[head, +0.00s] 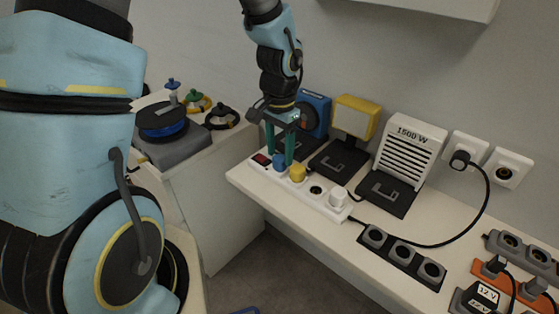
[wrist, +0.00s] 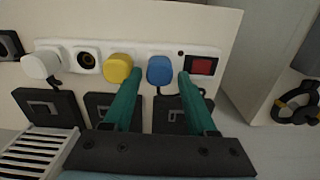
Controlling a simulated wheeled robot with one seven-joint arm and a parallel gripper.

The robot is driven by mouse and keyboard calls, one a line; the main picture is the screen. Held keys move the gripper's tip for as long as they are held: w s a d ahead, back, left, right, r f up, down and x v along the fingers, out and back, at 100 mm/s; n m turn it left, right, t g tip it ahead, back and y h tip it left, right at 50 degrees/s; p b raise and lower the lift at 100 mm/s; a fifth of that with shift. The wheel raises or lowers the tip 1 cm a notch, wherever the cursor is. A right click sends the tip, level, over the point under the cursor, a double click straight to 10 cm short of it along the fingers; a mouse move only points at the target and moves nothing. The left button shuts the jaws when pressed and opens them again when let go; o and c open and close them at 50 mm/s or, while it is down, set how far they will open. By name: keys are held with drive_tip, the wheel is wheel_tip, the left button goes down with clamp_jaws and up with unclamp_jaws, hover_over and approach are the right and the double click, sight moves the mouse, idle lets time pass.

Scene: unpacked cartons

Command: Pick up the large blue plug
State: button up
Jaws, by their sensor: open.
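The large blue plug (head: 279,161) sits in the white power strip (head: 322,203), at the end near the red switch (head: 261,160). In the wrist view the blue plug (wrist: 160,70) lies between the tips of my two green fingers, with a gap on each side. My gripper (head: 281,158) is open, pointing down over the strip, and it also shows in the wrist view (wrist: 160,76). A yellow plug (head: 297,173) sits next to the blue one, close to one finger. A white plug (head: 338,196) sits further along the strip.
Behind the strip stand a blue device (head: 315,112), a yellow-framed lamp (head: 355,115) and a white 1500 W heater (head: 411,148) on dark bases. A dark socket block (head: 402,252) lies on the shelf's right part. A side cabinet with a blue spool (head: 163,127) stands to the left.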

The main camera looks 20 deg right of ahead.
drive_tip(key=shift+f, duration=0.85)
drive_tip(key=shift+c, duration=0.2)
clamp_jaws()
